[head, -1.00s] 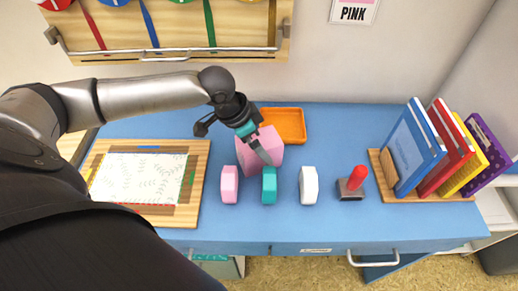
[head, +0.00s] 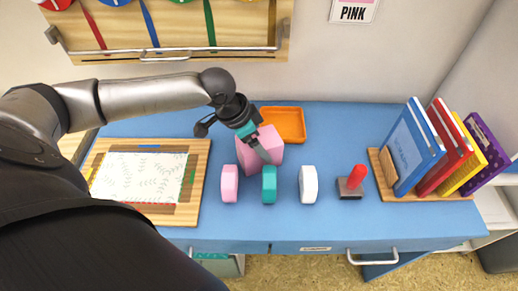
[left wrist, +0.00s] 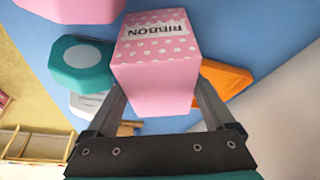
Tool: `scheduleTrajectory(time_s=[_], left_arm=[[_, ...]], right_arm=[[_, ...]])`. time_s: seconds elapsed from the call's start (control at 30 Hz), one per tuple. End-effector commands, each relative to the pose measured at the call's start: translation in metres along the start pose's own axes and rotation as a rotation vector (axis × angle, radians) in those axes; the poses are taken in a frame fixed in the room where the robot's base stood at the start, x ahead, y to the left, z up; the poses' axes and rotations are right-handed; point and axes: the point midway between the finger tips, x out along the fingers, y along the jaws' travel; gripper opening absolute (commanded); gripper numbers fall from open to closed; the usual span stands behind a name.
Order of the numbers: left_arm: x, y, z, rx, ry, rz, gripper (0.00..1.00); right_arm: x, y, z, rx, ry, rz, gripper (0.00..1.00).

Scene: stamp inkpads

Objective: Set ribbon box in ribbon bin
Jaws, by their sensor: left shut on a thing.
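The ribbon box (head: 258,140) is pink with white dots; its RIBBON label shows in the left wrist view (left wrist: 155,50). My left gripper (head: 264,154) is shut on it, with one finger along each side in the left wrist view (left wrist: 160,95). In the head view the box is just in front of and left of an orange tray (head: 285,109), overlapping its near left corner. Whether the box touches the desk is unclear. The tray looks empty where visible and bears no readable name. My right gripper is not in view.
Pink (head: 230,183), teal (head: 269,186) and white (head: 308,184) blocks stand in a row in front. A red-handled stamp (head: 354,181) stands right of them, then a book rack (head: 430,195). A wooden board with patterned paper (head: 144,178) lies left. The desk right of the tray is clear.

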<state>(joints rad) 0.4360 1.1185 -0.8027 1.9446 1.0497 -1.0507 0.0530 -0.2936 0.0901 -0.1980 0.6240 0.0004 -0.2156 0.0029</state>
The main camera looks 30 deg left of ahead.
Motion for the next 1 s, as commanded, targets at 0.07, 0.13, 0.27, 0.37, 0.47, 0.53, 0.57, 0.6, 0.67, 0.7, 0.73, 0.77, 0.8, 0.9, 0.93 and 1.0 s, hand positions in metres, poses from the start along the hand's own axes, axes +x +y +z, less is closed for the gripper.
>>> scheduleTrajectory(time_s=[0.07, 0.13, 0.27, 0.37, 0.47, 0.53, 0.57, 0.6, 0.67, 0.7, 0.73, 0.77, 0.8, 0.9, 0.93, 1.0], left_arm=[[0.000, 0.000, 0.000, 0.000, 0.000, 0.000, 0.39], [0.000, 0.000, 0.000, 0.000, 0.000, 0.000, 0.31], [-0.001, 0.000, -0.001, 0.000, 0.002, -0.001, 0.19], [-0.001, -0.001, -0.001, 0.000, 0.002, -0.001, 0.09], [-0.001, -0.001, -0.001, 0.000, 0.002, -0.001, 0.08], [-0.001, -0.001, -0.001, 0.000, 0.003, -0.002, 0.08], [-0.001, -0.001, -0.001, 0.000, 0.003, -0.002, 0.08], [-0.002, -0.001, -0.002, 0.001, 0.003, -0.003, 0.08], [-0.003, -0.002, -0.002, 0.001, 0.003, -0.004, 0.08], [-0.004, -0.001, -0.002, 0.002, 0.004, -0.004, 0.08], [-0.015, -0.001, -0.007, 0.001, 0.005, -0.004, 0.08], [-0.024, -0.001, -0.011, 0.000, 0.005, -0.004, 0.08], [-0.035, -0.002, -0.016, 0.002, 0.006, -0.005, 0.08], [-0.064, -0.002, -0.028, 0.003, 0.007, -0.005, 0.08], [-0.073, -0.002, -0.032, 0.003, 0.006, -0.005, 0.08], [-0.093, -0.001, -0.040, 0.002, 0.006, -0.005, 0.08]], right_arm=[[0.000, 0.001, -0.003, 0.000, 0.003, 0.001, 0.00], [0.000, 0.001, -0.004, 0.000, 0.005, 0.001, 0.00], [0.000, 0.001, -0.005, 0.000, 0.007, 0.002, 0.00], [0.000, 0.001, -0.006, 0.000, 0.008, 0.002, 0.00], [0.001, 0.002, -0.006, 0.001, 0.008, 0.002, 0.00], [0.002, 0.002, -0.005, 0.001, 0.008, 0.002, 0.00], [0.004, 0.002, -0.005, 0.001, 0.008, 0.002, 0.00], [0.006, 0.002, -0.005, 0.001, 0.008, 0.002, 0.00], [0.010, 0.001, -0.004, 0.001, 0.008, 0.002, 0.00], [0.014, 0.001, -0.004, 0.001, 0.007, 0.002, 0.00], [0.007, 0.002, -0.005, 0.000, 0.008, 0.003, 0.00], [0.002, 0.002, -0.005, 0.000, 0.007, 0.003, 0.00], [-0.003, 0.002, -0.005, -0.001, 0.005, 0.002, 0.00], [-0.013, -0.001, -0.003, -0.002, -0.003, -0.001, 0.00], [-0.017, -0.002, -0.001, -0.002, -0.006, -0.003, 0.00], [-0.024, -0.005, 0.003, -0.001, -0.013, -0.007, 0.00]])
